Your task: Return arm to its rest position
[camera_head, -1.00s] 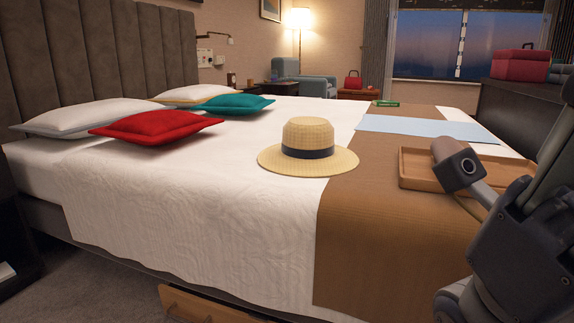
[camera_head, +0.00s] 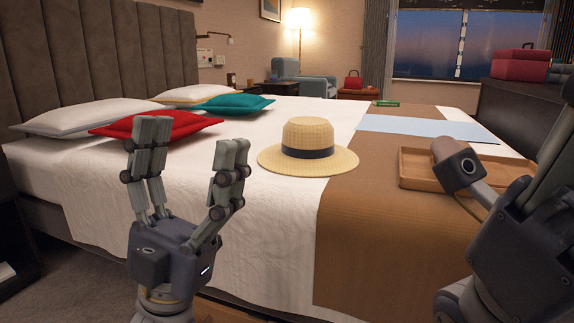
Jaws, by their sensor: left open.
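My left gripper (camera_head: 192,145) stands upright in the lower left of the head view. Its fingers point up and are spread apart, with nothing between them. It appears in front of the near side of the bed (camera_head: 110,195), and its left fingers overlap the red pillow (camera_head: 185,123) in the picture. My right arm comes in at the right edge, with its links overlapping the wooden tray.
A straw hat (camera_head: 308,135) with a dark band sits on the bed, right of my left gripper. A wooden tray (camera_head: 415,182) lies on the brown runner (camera_head: 375,245). A light blue cloth (camera_head: 425,127) lies behind it. A dark cabinet (camera_head: 515,110) stands at the right.

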